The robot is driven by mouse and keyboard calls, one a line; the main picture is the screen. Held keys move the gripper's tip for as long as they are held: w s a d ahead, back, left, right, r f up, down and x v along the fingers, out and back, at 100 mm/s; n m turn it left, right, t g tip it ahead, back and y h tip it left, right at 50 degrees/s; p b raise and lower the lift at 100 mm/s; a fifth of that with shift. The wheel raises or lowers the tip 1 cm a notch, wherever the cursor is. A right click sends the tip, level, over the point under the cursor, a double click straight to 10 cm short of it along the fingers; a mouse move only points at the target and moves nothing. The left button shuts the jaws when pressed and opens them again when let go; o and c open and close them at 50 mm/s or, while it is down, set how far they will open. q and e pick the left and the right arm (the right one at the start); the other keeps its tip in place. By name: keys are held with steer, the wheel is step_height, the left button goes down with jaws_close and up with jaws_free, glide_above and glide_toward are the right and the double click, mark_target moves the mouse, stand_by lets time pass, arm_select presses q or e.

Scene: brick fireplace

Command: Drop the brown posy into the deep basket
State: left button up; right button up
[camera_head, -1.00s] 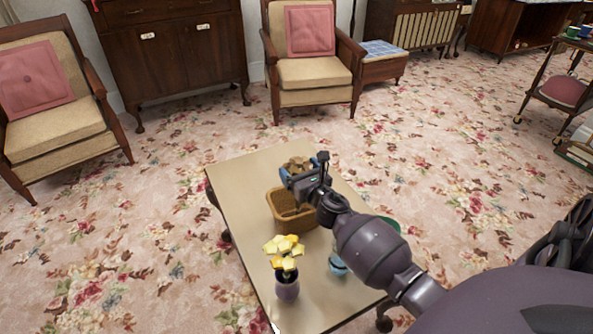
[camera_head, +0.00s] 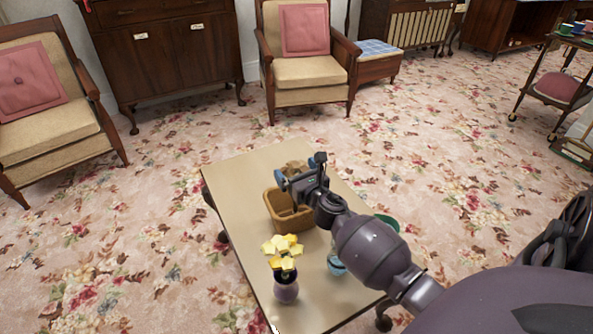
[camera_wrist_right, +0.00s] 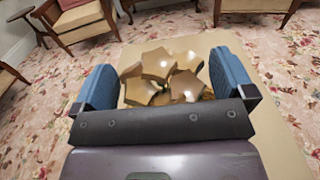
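The brown posy (camera_head: 295,169), a bunch of tan-brown flowers, is on the far part of the table, just behind the basket and partly hidden by my right gripper (camera_head: 301,171). In the right wrist view the posy (camera_wrist_right: 160,68) shows between the widely spaced blue fingers of my right gripper (camera_wrist_right: 165,78), which is open; the palm hides the lower part. The deep basket (camera_head: 278,214), brown and woven-looking, stands on the table on the near side of the gripper, partly covered by it. My left gripper is in neither view.
The beige table (camera_head: 237,178) also holds a yellow posy (camera_head: 283,250) in a dark vase (camera_head: 286,291), a light-blue vessel (camera_head: 336,265) and a green item (camera_head: 388,222) partly behind my arm. Armchairs stand beyond; floor around the table is clear.

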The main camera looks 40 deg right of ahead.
steer(key=shift+r, duration=0.1)
steer(key=shift+r, duration=0.3)
steer(key=shift+w+r+p, duration=0.1)
steer(key=shift+r+p, duration=0.4)
steer(key=shift+p, duration=0.05)
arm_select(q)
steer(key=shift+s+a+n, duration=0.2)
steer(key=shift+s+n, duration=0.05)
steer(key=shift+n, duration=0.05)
arm_select(e)
steer(key=v, duration=1.2)
steer(key=shift+f, duration=0.35)
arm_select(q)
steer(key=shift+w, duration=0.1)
